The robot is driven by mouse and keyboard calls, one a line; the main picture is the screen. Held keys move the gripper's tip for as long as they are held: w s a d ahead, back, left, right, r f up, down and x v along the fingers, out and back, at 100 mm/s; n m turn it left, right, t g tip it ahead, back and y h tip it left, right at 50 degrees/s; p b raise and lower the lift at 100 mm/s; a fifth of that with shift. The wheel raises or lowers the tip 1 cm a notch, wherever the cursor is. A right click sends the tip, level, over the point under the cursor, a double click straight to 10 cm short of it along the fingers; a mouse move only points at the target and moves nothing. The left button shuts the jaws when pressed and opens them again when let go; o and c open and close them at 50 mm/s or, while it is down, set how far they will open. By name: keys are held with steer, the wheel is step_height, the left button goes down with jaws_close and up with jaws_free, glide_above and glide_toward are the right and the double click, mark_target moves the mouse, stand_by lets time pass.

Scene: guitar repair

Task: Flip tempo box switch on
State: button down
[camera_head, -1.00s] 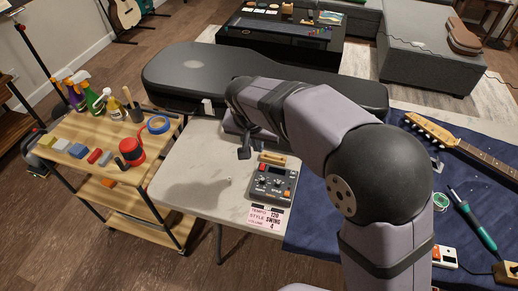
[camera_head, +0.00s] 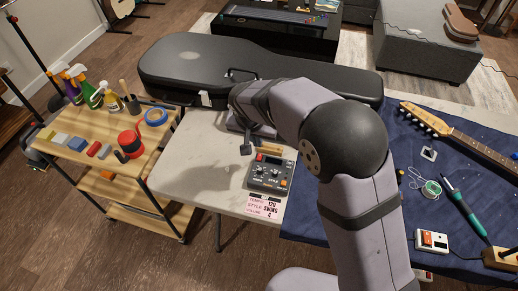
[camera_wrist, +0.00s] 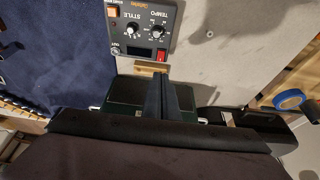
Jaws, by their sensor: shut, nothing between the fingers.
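The tempo box (camera_head: 270,173) is a dark grey unit with knobs and buttons, lying on the pale table to the left of my forearm. In the wrist view the tempo box (camera_wrist: 130,28) shows STYLE and TEMPO knobs, an orange button, a dark display and a red switch (camera_wrist: 161,55) at its edge. I cannot tell the switch's position. My gripper (camera_head: 246,149) is shut and empty, just beyond the box's far left corner. In the wrist view my gripper (camera_wrist: 158,80) points toward the red switch, apart from it in the picture.
A small wooden piece (camera_head: 268,150) lies at the box's far edge. A pink card (camera_head: 262,207) reads tempo 120, style swing, volume 4. A black guitar case (camera_head: 200,72) lies behind. A guitar neck (camera_head: 478,148) and soldering tool (camera_head: 465,208) lie on blue cloth at right.

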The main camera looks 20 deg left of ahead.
mark_target(259, 158)
steer(key=x, duration=0.2)
steer(key=p+x, duration=0.1)
steer(key=x, duration=0.2)
steer(key=p+x, duration=0.1)
steer(key=x, duration=0.2)
steer(key=shift+s+f, duration=0.2)
steer(key=shift+f, duration=0.1)
